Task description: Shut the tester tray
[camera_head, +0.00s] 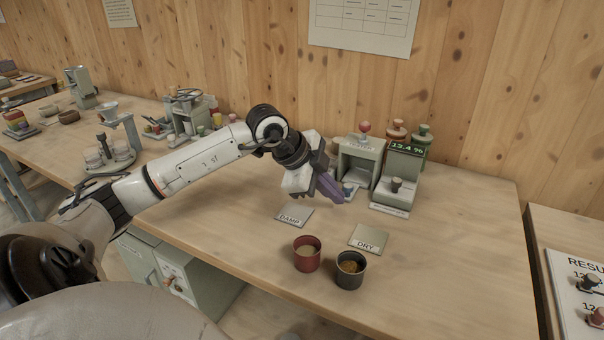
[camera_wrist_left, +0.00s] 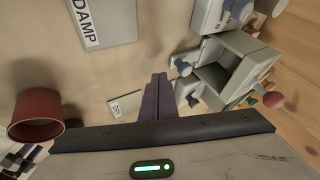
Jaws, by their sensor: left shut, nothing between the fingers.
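The tester (camera_head: 408,152) stands right of centre on the bench, with a green display reading 12.4 %. A grey part with a dark knob (camera_head: 396,184) projects from its front towards me. I take this for the tray, but cannot tell exactly how far out it is. My left gripper (camera_head: 330,190) is shut and empty, its purple fingers pointing down and right, above the bench and left of that part. The fingers also show in the left wrist view (camera_wrist_left: 155,95). They appear apart from everything. My right gripper is not in view.
An open-fronted grey housing (camera_head: 359,148) with a red knob stands beside the tester; it shows in the left wrist view (camera_wrist_left: 246,48) too. A red cup (camera_head: 307,254), a dark cup (camera_head: 350,270), a DAMP plate (camera_head: 294,214) and a DRY plate (camera_head: 369,239) lie nearer me.

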